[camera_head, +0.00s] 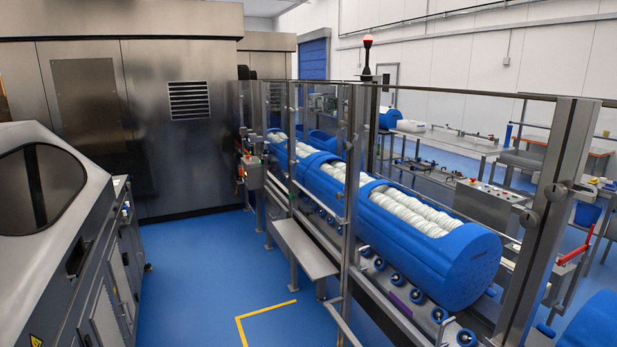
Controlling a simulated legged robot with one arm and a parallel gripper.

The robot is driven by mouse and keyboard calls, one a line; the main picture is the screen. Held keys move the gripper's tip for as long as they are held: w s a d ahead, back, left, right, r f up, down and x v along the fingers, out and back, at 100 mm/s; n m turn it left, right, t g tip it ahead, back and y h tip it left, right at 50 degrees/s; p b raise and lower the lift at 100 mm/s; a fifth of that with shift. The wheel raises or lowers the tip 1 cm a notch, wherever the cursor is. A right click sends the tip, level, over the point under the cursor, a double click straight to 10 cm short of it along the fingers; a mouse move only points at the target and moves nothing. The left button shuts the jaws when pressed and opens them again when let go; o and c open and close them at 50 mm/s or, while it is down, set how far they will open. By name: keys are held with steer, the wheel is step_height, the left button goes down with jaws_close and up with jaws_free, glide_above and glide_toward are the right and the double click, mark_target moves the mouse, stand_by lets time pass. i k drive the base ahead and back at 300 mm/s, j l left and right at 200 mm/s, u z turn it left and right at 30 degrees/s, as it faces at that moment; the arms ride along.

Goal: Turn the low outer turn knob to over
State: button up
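I cannot pick out a turn knob for certain. A small grey control box (251,171) with red and green spots stands at the near end of the far fence section, left of the conveyor. A second control box (486,203) with a red button on a yellow base stands beyond the conveyor on the right. Small dark and coloured controls (126,208) show on the side of the silver machine at the left. All are too small to read any knob or its setting. My gripper is not in view.
Blue tubs (430,245) filled with white rolls lie on a roller conveyor behind glass panels. A grey step bench (305,248) stands before the fence. A silver machine (60,220) fills the left. The blue floor (195,270) between is clear, with a yellow corner line (265,312).

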mark_target(346, 145)
steer(key=i+u, duration=0.35)
steer(key=i, duration=0.9)
